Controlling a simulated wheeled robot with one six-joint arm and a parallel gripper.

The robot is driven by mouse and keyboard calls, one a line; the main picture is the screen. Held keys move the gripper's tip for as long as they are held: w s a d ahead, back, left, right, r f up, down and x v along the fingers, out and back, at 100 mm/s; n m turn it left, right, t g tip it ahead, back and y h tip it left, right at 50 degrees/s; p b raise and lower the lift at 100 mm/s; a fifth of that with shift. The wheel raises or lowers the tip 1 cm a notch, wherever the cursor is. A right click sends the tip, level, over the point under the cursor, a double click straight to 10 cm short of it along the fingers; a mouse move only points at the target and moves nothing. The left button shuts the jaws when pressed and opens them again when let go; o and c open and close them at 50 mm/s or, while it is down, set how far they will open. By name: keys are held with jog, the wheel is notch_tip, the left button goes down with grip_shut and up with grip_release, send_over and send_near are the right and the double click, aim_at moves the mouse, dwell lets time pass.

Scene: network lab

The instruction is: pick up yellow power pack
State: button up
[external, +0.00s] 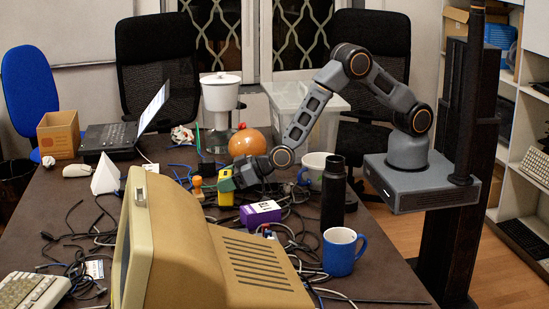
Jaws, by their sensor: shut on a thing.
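The yellow power pack (226,196) is a small block, yellow with a greenish part, near the middle of the cluttered table. My gripper (232,180) reaches in from the right at the end of the grey arm and is shut on the power pack. The fingers and the arm's end cover part of the pack. I cannot tell whether its underside touches the table or the cables below it.
A purple box (261,212) lies close to the right of the pack, and a small wooden figure (197,188) is on its left. The beige monitor (190,255) stands in front. Loose cables surround the pack.

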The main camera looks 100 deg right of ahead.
jog(key=shift+c, duration=1)
jog(key=shift+r, duration=0.15)
